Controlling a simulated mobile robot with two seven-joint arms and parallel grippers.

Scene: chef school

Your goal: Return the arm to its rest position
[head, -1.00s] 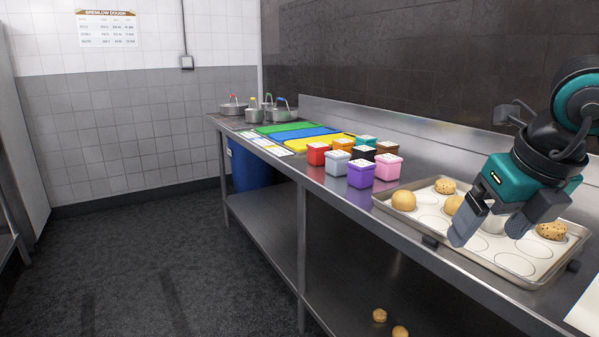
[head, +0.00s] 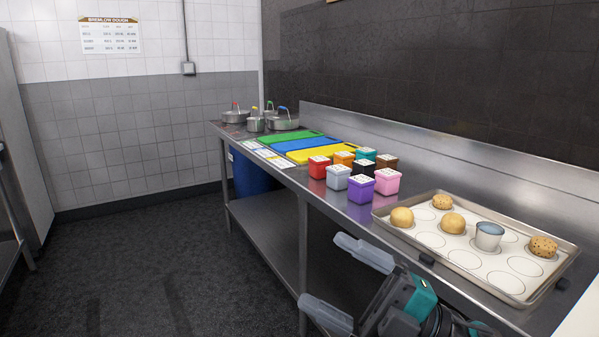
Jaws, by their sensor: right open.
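My right gripper (head: 345,280) is in the lower middle of the head view, in front of the steel counter's front edge and lower than its top. Its two grey fingers are spread wide with nothing between them. Its teal and black body and part of the arm show at the bottom edge. My left gripper is not in view. The baking tray (head: 512,298) lies on the counter at the right, apart from the gripper. On it are two plain dough balls (head: 402,217), two speckled ones (head: 543,246) and a small grey-blue cup (head: 489,236).
The steel counter (head: 440,178) runs along the dark wall. Several coloured shaker boxes (head: 361,189), green, blue and yellow boards (head: 321,151) and lidded pots (head: 283,120) stand on it. A blue bin (head: 252,177) is under the far end. The floor (head: 150,265) at the left is clear.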

